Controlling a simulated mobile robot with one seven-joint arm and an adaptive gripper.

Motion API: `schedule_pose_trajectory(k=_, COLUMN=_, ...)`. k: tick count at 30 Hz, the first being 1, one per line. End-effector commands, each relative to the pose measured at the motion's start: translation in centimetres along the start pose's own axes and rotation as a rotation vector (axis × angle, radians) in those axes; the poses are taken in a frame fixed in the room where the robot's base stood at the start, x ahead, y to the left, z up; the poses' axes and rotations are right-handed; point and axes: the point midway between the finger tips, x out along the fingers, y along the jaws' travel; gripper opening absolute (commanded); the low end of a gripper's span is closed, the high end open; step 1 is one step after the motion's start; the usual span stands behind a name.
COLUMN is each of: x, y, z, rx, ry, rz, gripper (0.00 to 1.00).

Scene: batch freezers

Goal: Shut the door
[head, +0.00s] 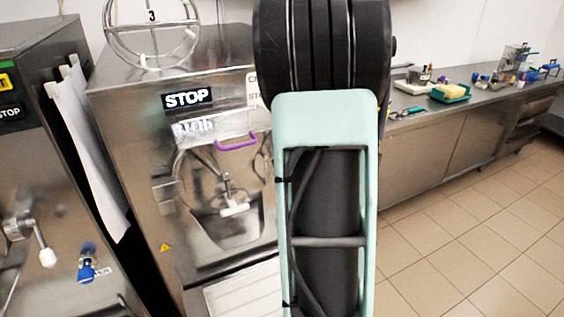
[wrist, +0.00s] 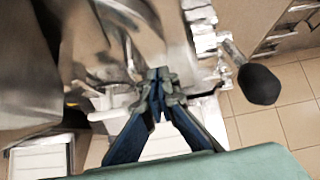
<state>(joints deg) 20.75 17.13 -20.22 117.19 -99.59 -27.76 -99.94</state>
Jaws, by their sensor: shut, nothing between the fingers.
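The steel batch freezer (head: 130,130) with the STOP label stands left of my arm in the head view. Its front door (head: 195,215) is shiny metal with a white-tipped spout handle (head: 235,210). My arm hides the door's right side, so I cannot tell how far it stands open. In the wrist view my gripper (wrist: 160,78) is shut and empty, its blue fingers pointing at the shiny metal door (wrist: 110,50). The tips are close to it; contact is unclear. A black knob (wrist: 258,84) on a metal latch shows right of the fingers. My gripper is hidden in the head view.
A purple handle (head: 236,141) sits above the door. Another machine (head: 35,150) stands at the left. A steel counter (head: 450,105) with tools and a yellow-topped tray runs along the right wall. The tiled floor (head: 470,230) at right is clear.

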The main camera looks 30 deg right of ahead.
Motion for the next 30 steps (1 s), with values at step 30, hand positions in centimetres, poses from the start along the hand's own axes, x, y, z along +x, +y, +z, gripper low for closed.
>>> schedule_pose_trajectory(k=30, x=-9.8, y=0.3, z=-0.3, rx=0.035, ry=0.001, rz=-0.004, gripper=0.0)
